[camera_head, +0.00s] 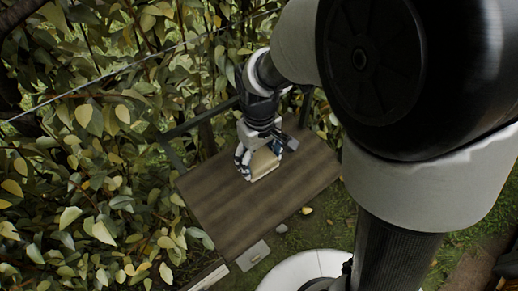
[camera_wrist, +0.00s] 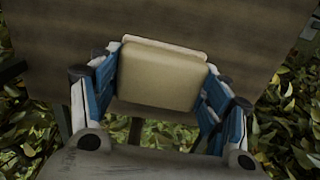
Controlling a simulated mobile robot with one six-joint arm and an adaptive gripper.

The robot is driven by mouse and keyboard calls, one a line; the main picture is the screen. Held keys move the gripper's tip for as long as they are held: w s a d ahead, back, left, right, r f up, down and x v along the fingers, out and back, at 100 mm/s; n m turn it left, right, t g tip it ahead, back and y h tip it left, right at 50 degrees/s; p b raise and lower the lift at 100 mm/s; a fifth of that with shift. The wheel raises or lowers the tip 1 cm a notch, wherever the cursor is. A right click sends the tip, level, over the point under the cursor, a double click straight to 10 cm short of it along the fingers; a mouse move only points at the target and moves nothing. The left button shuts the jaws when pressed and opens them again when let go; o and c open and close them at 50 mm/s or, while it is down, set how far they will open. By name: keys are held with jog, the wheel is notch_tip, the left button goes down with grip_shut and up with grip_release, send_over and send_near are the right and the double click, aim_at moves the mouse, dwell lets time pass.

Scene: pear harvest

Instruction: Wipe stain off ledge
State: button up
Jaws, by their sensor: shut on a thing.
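A brown wooden ledge (camera_head: 225,207) stands in the middle of the head view. Its surface fills the upper part of the wrist view (camera_wrist: 45,65). My gripper (camera_head: 262,165) is over the ledge and shut on a pale yellow sponge (camera_head: 264,164). In the wrist view the sponge (camera_wrist: 160,78) sits between the blue-padded fingers of my gripper (camera_wrist: 162,85), gripped on its left and right sides. The sponge is at or just above the wood; I cannot tell whether they touch. No stain shows clearly; my gripper and the sponge hide part of the surface.
Dense leafy foliage (camera_head: 100,130) crowds the left and back of the ledge. A thin wire (camera_head: 110,77) crosses the foliage. A grey metal plate (camera_head: 253,255) is at the ledge's front edge. Several pale fallen things lie on the grass. The ledge's front left part is clear.

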jog(key=shift+r+p, duration=0.95)
jog(key=shift+r, duration=0.45)
